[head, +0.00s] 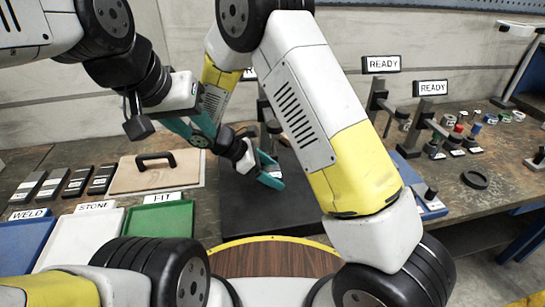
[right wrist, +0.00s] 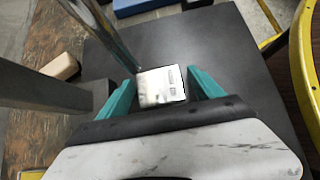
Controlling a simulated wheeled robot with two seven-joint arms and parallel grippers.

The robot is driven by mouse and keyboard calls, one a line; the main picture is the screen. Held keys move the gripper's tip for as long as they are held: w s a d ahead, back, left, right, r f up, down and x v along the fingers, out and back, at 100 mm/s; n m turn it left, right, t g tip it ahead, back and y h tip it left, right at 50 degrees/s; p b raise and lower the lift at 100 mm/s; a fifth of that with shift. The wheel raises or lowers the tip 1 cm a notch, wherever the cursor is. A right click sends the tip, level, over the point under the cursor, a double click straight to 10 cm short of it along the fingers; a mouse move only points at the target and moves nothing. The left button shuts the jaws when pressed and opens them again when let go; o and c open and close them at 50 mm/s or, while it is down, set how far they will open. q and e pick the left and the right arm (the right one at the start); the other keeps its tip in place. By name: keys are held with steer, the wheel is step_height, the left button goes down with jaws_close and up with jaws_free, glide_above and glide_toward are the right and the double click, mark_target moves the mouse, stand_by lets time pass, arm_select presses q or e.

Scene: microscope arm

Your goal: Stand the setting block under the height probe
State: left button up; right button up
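The setting block (right wrist: 162,86) is a small silver block with dark print, in the right wrist view. It sits between the teal fingers of my right gripper (right wrist: 162,88), with no clear gap on either side. In the head view my right gripper (head: 270,172) is low over the black plate (head: 295,210), and the block is mostly hidden there. A grey post (right wrist: 40,85) and a slimmer metal rod (right wrist: 108,35) stand beside the block; I cannot tell which belongs to the height probe. My left gripper (head: 193,131) is left of the plate, with its finger gap unclear.
Left are blue (head: 22,242), white (head: 75,243) and green (head: 155,228) trays labelled WELD, STONE and FIT, a wooden board (head: 135,178) with a black handle, and several dark blocks (head: 75,182). Right are stands below READY signs (head: 381,65), a blue base (head: 428,205) and small parts.

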steer(key=v, duration=1.2)
steer(key=shift+r, duration=0.15)
